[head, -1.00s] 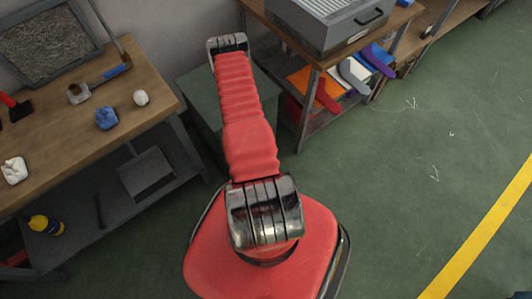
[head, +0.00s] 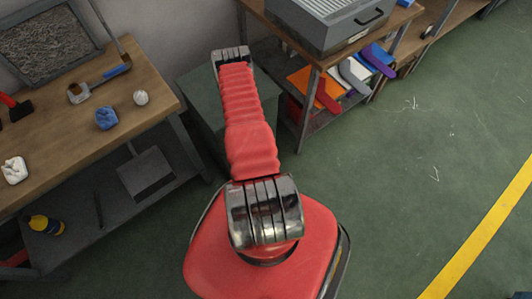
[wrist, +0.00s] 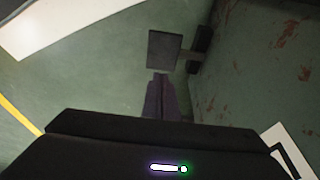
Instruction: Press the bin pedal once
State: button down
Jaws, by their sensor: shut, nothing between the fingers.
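The bin (head: 205,95) is a grey-green box between the two benches, partly behind my arm. In the wrist view its rust-marked green side (wrist: 265,70) fills the right. The pedal (wrist: 164,50) is a dark square plate joined by a short arm to a dark bracket on that side. My gripper (wrist: 161,78) is shut and empty, its dark fingertips just below the plate in the picture. A narrow gap shows between them in the picture; I cannot tell the true distance. In the head view my gripper and the pedal are hidden.
A wooden bench (head: 60,130) with crumpled cloths and tools stands left. Another bench (head: 310,50) with a grey machine and coloured sock forms stands behind right. Green floor (head: 400,180) is open at right, crossed by a yellow line (head: 480,230).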

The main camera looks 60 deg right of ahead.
jog(key=x, duration=1.2)
jog(key=shift+w+a+f, duration=0.15)
jog(key=shift+a+f, duration=0.2)
jog(key=shift+f, duration=0.7)
jog(key=shift+s+a+f, duration=0.15)
jog(key=shift+s+f, duration=0.1)
jog(key=shift+f, duration=0.6)
jog(key=shift+s+a+f, duration=0.15)
jog(key=shift+s+f, duration=0.1)
jog(key=shift+f, duration=0.6)
jog(key=shift+r, duration=0.2)
jog(key=shift+s+a+r, duration=0.1)
jog(key=shift+s+r, duration=0.15)
jog(key=shift+r, duration=0.65)
jog(key=s+a+r, duration=0.1)
jog(key=a+r, duration=0.2)
jog(key=r, duration=0.8)
jog(key=shift+s+a, duration=0.2)
jog(key=shift+a, duration=0.2)
